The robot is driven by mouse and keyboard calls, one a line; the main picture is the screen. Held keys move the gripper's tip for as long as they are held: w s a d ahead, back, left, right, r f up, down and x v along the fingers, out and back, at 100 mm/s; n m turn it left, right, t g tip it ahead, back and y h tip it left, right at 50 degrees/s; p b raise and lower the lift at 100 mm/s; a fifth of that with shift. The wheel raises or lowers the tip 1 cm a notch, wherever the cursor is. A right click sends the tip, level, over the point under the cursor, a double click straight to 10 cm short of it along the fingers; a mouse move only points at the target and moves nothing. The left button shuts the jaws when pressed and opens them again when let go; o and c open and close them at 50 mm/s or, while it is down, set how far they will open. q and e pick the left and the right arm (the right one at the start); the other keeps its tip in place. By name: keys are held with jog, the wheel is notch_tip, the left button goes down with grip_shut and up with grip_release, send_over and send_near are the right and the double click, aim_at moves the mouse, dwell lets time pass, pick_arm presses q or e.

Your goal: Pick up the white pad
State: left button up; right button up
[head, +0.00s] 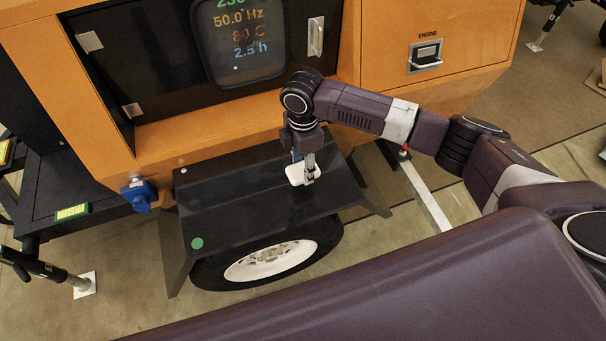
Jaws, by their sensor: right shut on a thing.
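The white pad (296,175) is at the top of the dark fender over the wheel, small and partly hidden by my gripper. My right gripper (309,178) points down from above, its fingers shut on the pad. I cannot tell whether the pad touches the fender or hangs just above it. My left gripper is not in the head view.
The black fender (240,213) has a green dot (197,243) near its front left corner. Behind it stands the orange housing (215,138) with a display (240,35) and door handle. A blue connector (139,195) sticks out at left.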

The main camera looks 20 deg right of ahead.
notch_tip(320, 180, up, 14)
jog(key=shift+r+b, duration=0.2)
jog(key=shift+b, duration=0.25)
